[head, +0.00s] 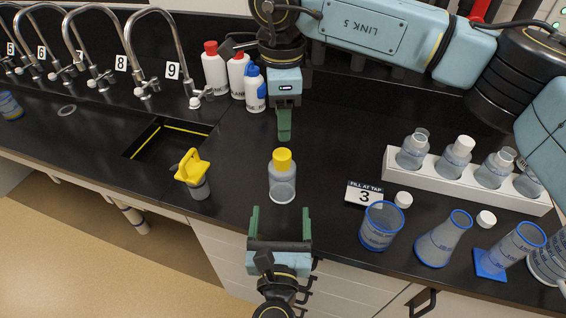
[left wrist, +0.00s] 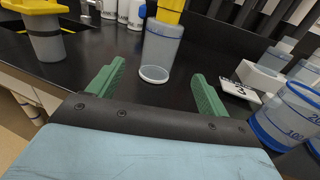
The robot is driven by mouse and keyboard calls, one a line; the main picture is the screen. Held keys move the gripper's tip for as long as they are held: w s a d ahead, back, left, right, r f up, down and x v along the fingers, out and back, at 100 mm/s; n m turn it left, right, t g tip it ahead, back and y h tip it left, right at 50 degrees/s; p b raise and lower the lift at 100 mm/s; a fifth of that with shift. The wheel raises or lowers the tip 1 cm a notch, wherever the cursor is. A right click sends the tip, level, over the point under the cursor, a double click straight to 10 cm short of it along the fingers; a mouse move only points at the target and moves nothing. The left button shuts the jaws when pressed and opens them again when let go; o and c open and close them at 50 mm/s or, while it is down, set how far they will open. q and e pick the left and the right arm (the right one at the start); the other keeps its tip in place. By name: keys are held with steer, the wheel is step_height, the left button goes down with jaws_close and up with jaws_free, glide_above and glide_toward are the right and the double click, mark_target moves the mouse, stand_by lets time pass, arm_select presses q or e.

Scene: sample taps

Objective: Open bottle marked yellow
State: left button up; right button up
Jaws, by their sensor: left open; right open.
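The bottle marked yellow (head: 282,182) is a clear bottle with a yellow cap (head: 282,160), standing upright on the black counter. In the left wrist view the bottle (left wrist: 160,50) stands beyond my fingertips. My left gripper (head: 280,212) is open and empty, at the counter's front edge, with its green fingers pointing toward the bottle and apart from it. My right gripper (head: 284,138) hangs from above, just behind the yellow cap in the picture. Its fingers line up, so the gap between them is hidden; nothing shows in it.
A container with a yellow handled top (head: 194,175) stands left of the bottle, near the sink (head: 165,140). A "3" sign (head: 363,193), beaker (head: 381,228) and flasks stand to the right, before a white rack (head: 475,184). Red- and blue-capped bottles (head: 215,70) stand behind.

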mark_target(283, 172)
arm_select(q)
steer(key=shift+w+r, duration=0.15)
steer(key=shift+w, duration=0.05)
arm_select(e)
steer(key=shift+s+r, duration=0.15)
steer(key=shift+s, duration=0.2)
arm_select(q)
steer(key=w, duration=1.2)
steer(key=shift+d, duration=0.25)
